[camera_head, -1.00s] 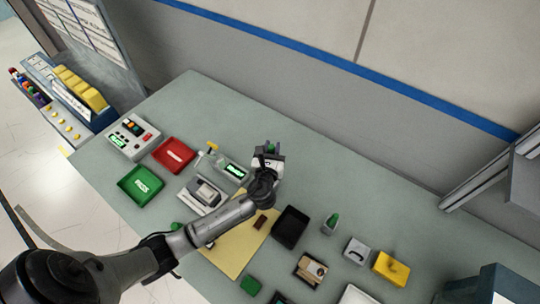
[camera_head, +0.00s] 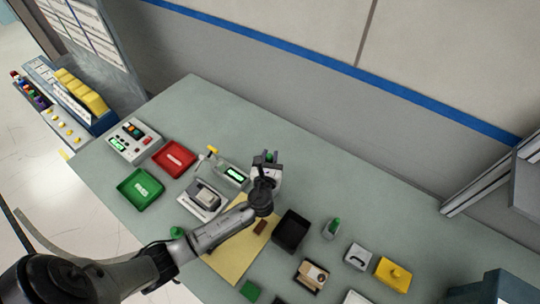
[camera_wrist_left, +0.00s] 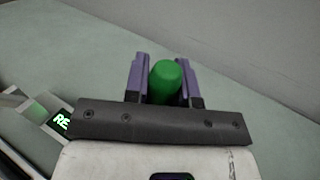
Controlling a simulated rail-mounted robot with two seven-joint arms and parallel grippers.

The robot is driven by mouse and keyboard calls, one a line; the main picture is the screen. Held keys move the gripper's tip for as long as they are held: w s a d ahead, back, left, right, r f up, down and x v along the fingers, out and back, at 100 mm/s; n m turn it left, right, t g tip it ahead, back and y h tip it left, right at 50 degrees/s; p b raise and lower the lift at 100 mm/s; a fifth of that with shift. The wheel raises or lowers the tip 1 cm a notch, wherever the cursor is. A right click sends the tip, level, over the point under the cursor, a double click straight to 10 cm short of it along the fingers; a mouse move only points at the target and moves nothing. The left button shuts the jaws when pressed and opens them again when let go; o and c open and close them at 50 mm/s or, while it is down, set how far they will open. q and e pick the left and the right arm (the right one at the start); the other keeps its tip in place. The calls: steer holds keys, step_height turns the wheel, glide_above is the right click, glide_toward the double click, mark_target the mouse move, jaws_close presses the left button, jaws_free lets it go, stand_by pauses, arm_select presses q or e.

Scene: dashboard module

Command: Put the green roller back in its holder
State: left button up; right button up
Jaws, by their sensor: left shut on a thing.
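The green roller (camera_wrist_left: 168,82) stands between the two purple fingers of my left gripper (camera_wrist_left: 164,85) in the left wrist view. The gripper is shut on it, and only its rounded upper part shows. In the head view the left gripper (camera_head: 267,158) is over the back middle of the table, just right of a small unit with a green-lit display (camera_head: 236,174). A bit of the green roller (camera_head: 269,155) shows between the fingers there. I cannot tell which thing is the roller's holder. My right gripper is not in view.
A red tray (camera_head: 159,159), a green tray (camera_head: 124,190) and a grey control box (camera_head: 133,139) are at the left. A black tray (camera_head: 302,224), a grey piece with a green top (camera_head: 331,229) and a yellow block (camera_head: 393,274) are at the right. The back right table is clear.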

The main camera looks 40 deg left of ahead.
arm_select(q)
steer(key=shift+f+b, duration=1.85)
steer(key=shift+f, duration=0.8)
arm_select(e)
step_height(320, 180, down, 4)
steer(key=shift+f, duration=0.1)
arm_select(q)
steer(key=shift+p, duration=0.35)
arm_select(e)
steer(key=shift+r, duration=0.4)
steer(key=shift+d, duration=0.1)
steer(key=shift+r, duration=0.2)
arm_select(q)
steer(key=shift+f, duration=0.25)
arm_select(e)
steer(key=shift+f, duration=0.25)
arm_select(q)
steer(key=shift+f+b, duration=0.75)
steer(key=shift+f, duration=0.2)
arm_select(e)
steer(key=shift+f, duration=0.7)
arm_select(q)
steer(key=shift+f+b, duration=1.1)
steer(key=shift+f, duration=0.25)
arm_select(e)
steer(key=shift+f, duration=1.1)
